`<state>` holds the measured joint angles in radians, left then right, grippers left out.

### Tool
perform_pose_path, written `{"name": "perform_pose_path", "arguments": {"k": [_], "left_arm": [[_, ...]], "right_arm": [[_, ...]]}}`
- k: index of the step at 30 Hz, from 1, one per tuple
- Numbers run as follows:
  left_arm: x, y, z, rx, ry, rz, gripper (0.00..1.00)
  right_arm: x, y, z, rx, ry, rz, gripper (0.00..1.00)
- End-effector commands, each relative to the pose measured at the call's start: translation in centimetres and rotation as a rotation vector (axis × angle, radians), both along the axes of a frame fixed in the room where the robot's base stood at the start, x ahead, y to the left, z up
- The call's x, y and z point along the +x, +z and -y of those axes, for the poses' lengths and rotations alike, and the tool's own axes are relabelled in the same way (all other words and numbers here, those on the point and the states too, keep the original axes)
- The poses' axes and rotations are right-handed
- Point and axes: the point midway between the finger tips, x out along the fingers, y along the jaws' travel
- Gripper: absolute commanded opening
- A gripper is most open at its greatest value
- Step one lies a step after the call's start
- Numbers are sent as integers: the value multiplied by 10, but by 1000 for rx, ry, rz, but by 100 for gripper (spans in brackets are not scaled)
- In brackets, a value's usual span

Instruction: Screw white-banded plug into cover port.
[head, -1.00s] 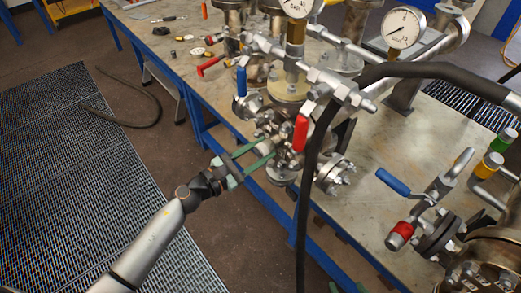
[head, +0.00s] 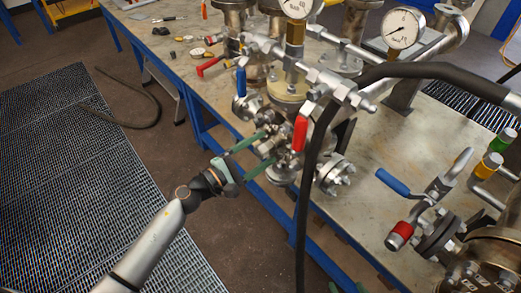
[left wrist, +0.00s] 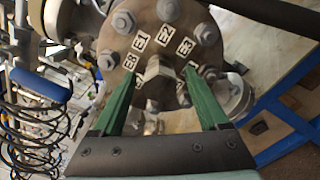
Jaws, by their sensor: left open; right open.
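My left gripper (head: 256,156) is open in front of the flanged cover on the near side of the vessel at the table edge. In the left wrist view its two green fingers (left wrist: 158,76) stand apart on either side of a metal hex fitting (left wrist: 158,70) on the cover (left wrist: 150,30). The cover is round and bolted, with labels E1, E2 and E3. I cannot make out a white band on the fitting or tell how deep it sits. Green fingertips of my right gripper (head: 348,288) show at the bottom edge, apart and away from the vessels.
A red valve handle (head: 300,133) and a black hose (head: 312,170) are close right of the left gripper. A blue handle (head: 393,181) and a red-banded plug (head: 400,235) are at right. Small parts lie on the table (head: 225,95). The grated floor (head: 80,190) is clear.

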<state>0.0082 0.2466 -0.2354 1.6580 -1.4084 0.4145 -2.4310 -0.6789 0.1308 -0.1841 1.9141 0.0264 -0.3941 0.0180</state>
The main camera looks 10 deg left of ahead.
Motion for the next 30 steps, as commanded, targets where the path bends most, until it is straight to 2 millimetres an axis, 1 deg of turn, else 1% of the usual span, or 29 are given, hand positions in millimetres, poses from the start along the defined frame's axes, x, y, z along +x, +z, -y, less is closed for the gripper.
{"name": "perform_pose_path", "arguments": {"k": [5,8,11,15,21,25,30], "left_arm": [[-2,-2,-1,1,0,-2,77],[-8,-3,-6,2,1,-3,77],[-20,-4,-15,2,0,-3,77],[-44,-6,-33,5,-1,-3,77],[-75,-5,-58,1,0,-3,77],[-88,-4,-68,0,0,-3,77],[-97,-1,-76,0,-1,-1,77]], "right_arm": [[0,-1,0,0,0,0,77],[0,-3,0,0,0,0,77],[0,-8,0,0,0,0,77],[0,-18,0,0,0,0,77],[0,-33,0,0,0,0,77],[0,-38,0,0,0,0,77],[0,-42,0,0,0,0,77]]}}
